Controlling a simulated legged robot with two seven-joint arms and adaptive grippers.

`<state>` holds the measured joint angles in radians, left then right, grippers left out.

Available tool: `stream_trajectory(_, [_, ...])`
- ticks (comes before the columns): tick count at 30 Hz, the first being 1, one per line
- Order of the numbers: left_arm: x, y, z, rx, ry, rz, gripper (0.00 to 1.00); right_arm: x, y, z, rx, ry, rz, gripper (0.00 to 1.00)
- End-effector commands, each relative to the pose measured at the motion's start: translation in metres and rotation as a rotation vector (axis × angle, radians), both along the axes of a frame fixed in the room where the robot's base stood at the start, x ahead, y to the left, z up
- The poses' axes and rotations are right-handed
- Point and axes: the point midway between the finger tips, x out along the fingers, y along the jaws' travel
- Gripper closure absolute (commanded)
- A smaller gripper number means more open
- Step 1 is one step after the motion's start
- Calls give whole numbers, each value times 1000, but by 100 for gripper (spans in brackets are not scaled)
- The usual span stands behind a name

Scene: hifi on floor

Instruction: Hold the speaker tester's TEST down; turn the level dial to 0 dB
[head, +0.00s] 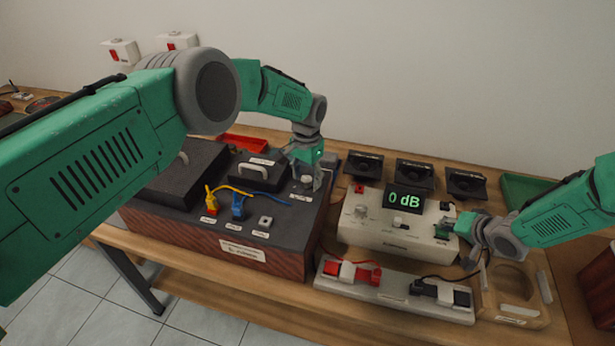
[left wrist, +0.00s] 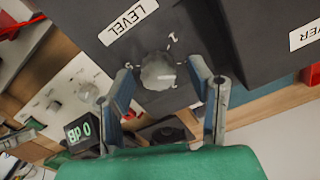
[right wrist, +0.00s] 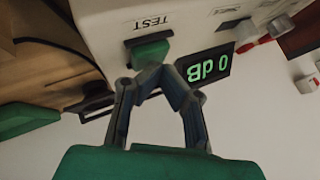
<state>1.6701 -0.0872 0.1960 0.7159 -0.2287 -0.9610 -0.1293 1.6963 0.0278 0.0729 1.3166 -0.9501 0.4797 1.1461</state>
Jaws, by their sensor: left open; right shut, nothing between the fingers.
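The white speaker tester (head: 375,235) has a lit display (head: 404,200) reading 0 dB; the display also shows in the right wrist view (right wrist: 210,68). My right gripper (right wrist: 148,82) is shut and empty, its fingertips at the green TEST button (right wrist: 151,53), seemingly touching it. How far the button is pressed is hard to tell. In the head view my right gripper (head: 452,229) covers that corner. The grey LEVEL dial (left wrist: 158,72) is on the black-topped amplifier (head: 270,215). My left gripper (left wrist: 163,92) is open, its fingers on either side of the dial, apart from it.
Blue and yellow plugs (head: 238,208) with cables stand on the amplifier left of my left gripper. Several black speakers (head: 415,174) stand behind the tester. A grey strip (head: 395,293) with red and black connectors lies in front. A wooden holder (head: 512,312) is at right.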

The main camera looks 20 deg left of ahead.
Motion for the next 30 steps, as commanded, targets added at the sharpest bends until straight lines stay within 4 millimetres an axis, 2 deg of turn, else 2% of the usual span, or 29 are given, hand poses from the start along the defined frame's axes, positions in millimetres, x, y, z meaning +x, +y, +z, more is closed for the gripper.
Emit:
stream_trajectory(5, [1,0,26,1,-3,0,52,-1,0,-1,-1,1,0,100])
stream_trajectory(12, [2,0,78,-1,-4,0,52,-1,0,-1,-1,1,0,100])
stream_trajectory(18, [3,0,107,1,-4,0,52,-1,0,-1,-1,2,1,100])
stream_trajectory(24, [3,0,117,0,-2,0,52,-1,0,-1,-1,2,1,100])
stream_trajectory(30, [3,0,117,1,-1,0,52,-1,0,-1,0,2,0,100])
